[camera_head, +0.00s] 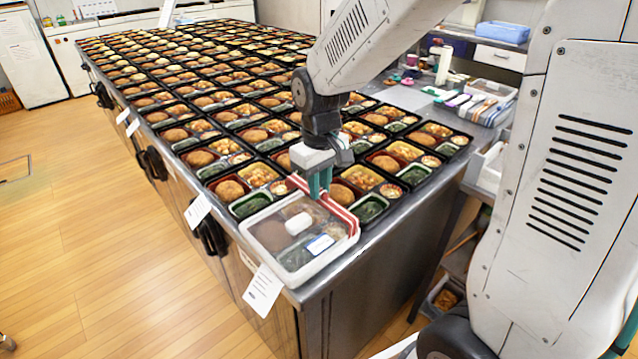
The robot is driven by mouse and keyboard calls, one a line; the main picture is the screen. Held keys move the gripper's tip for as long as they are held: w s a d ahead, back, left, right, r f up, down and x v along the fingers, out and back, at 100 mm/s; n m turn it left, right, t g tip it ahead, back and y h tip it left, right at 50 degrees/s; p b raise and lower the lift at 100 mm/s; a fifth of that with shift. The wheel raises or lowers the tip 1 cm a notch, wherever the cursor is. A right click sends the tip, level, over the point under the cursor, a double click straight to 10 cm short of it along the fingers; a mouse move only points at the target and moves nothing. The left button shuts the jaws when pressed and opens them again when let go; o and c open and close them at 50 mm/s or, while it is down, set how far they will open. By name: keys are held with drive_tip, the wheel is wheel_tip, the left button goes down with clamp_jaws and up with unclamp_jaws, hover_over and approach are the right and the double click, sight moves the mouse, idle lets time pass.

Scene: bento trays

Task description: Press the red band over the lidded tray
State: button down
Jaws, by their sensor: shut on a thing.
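The lidded tray (268,236) sits at the near corner of the steel table. Its clear lid has a white label and a blue-and-white sticker on top, with food showing dimly below. The red band (338,211) shows as red and white strips along the tray's far and right edges. My gripper (319,190) points down over the tray's far edge, shut on the band. The fingers hide part of the band, and I cannot tell how far it reaches around the tray.
Open bento trays (228,188) in black frames fill the table (345,270) in close rows right behind the lidded tray. Paper tags (263,290) hang on the table's side. Bottles and cloths lie on a counter at the right.

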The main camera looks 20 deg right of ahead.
drive_tip(key=shift+f, duration=0.7)
idle(0.7)
drive_tip(key=shift+f, duration=1.1)
drive_tip(key=shift+f, duration=0.25)
idle(0.3)
drive_tip(key=c, duration=0.7)
unclamp_jaws()
drive_tip(key=shift+r, duration=4)
